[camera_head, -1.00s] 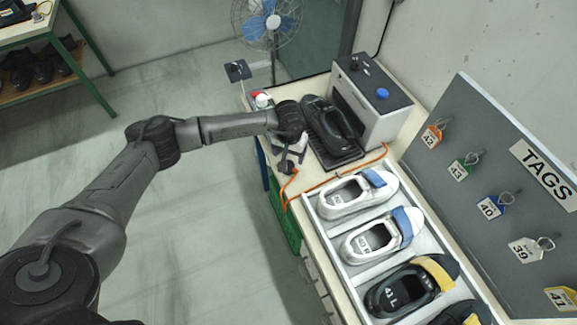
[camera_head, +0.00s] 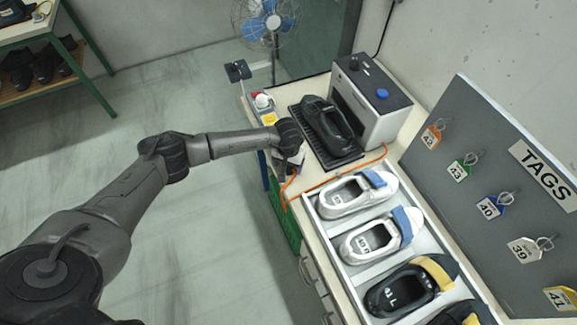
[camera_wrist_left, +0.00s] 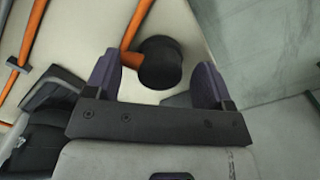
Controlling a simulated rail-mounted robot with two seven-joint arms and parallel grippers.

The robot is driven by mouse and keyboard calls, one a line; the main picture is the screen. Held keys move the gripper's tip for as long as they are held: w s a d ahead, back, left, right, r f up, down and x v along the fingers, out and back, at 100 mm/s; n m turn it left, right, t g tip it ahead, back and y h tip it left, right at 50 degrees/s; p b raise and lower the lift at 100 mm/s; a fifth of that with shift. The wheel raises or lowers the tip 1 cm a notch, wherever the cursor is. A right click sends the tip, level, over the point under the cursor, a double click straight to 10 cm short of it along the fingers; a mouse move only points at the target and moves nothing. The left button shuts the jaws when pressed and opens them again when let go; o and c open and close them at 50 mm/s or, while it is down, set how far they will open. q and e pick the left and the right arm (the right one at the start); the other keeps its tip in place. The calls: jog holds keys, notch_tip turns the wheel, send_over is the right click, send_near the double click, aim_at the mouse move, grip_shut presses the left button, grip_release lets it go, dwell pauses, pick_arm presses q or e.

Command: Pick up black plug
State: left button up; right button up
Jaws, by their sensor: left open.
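The black plug (camera_wrist_left: 160,62) shows in the left wrist view as a short dark cylinder with an orange cable (camera_wrist_left: 132,38) joined to it. It lies on the pale table top. My left gripper (camera_wrist_left: 155,82) is open, with one purple-grey finger on each side of the plug. Gaps show between the plug and both fingers, so it is not gripped. In the head view my left gripper (camera_head: 289,163) is at the table's left edge, below the wrist, and the plug is hidden there.
A black shoe (camera_head: 327,122) lies on a dark mat right of the gripper, before a grey machine (camera_head: 372,98). A red-and-yellow-marked device (camera_head: 262,108) stands behind the wrist. A shoe tray (camera_head: 310,207) and tag board (camera_head: 470,135) are nearer.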

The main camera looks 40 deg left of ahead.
pick_arm(q)
jog(key=shift+c, duration=0.4)
jog(key=c, duration=0.9)
jog(key=shift+r, duration=0.15)
jog(key=shift+c, duration=0.2)
